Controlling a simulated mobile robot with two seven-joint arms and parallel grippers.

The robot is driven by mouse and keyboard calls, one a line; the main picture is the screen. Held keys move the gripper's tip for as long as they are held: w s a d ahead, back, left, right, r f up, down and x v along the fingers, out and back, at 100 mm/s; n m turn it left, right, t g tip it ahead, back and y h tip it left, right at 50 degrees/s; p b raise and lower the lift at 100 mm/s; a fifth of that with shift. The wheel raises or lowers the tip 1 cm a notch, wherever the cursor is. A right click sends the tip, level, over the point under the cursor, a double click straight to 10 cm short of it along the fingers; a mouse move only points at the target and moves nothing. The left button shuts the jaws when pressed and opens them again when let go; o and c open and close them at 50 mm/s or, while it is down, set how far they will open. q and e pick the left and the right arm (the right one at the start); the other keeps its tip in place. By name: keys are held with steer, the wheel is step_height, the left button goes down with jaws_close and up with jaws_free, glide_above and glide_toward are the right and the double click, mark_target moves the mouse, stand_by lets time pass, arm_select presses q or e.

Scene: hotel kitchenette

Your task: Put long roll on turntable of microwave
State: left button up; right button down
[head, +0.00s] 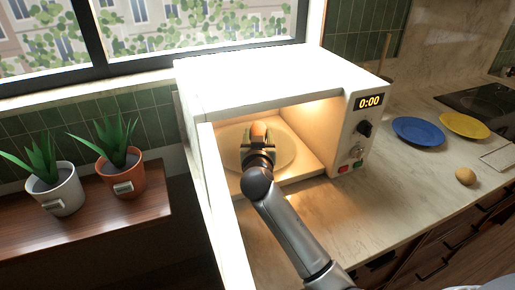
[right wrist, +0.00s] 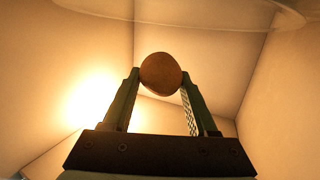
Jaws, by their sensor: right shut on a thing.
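The long roll (head: 259,131) is brown and sits in my right gripper (head: 259,145), inside the lit microwave (head: 270,85). In the right wrist view the roll (right wrist: 161,73) shows end-on between the two fingertips, and the right gripper (right wrist: 160,85) is shut on it. The round turntable (head: 285,155) lies under the gripper in the head view. Its clear rim (right wrist: 200,22) crosses the top of the right wrist view. Roll and turntable look apart in the right wrist view; the exact gap is hard to tell. My left gripper is not in view.
The microwave door (head: 218,220) stands open at the left of the cavity. A round roll (head: 465,176), a blue plate (head: 418,131) and a yellow plate (head: 464,125) are on the counter at right. Two potted plants (head: 122,178) stand on a wooden ledge at left.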

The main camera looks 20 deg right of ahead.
steer(key=shift+f, duration=2.2)
steer(key=shift+c, duration=0.9)
jaws_free()
steer(key=shift+f, duration=0.1)
steer(key=shift+a, duration=0.1)
steer(key=shift+s+a, duration=0.15)
steer(key=shift+s, duration=0.25)
steer(key=shift+b+v, duration=0.6)
steer(key=shift+v, duration=2.75)
